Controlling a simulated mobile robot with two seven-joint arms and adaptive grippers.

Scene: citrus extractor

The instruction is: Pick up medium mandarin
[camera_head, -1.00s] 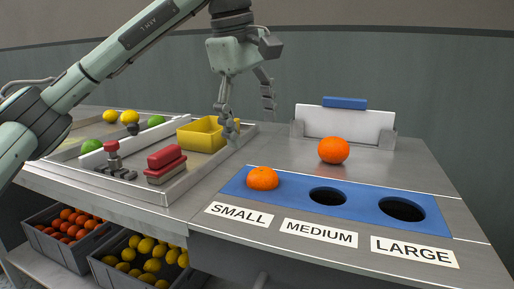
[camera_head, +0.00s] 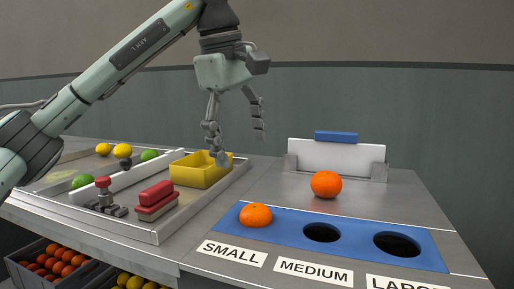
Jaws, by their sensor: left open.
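An orange mandarin (camera_head: 326,184) sits on the bare metal counter behind the blue sorting panel (camera_head: 285,228). A second mandarin (camera_head: 255,215) sits in the panel at the hole labelled SMALL. The MEDIUM hole (camera_head: 322,232) and the LARGE hole (camera_head: 397,244) are empty. My left gripper (camera_head: 240,148) is open and empty, pointing down above the counter near the yellow bin, left of and higher than the free mandarin. My right gripper is out of view.
A yellow bin (camera_head: 197,175), a red-handled block (camera_head: 156,198), a press-like tool (camera_head: 104,194), lemons and limes are in the tray area at left. A white stand with a blue top (camera_head: 336,137) is behind the free mandarin. Fruit crates (camera_head: 40,282) are below.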

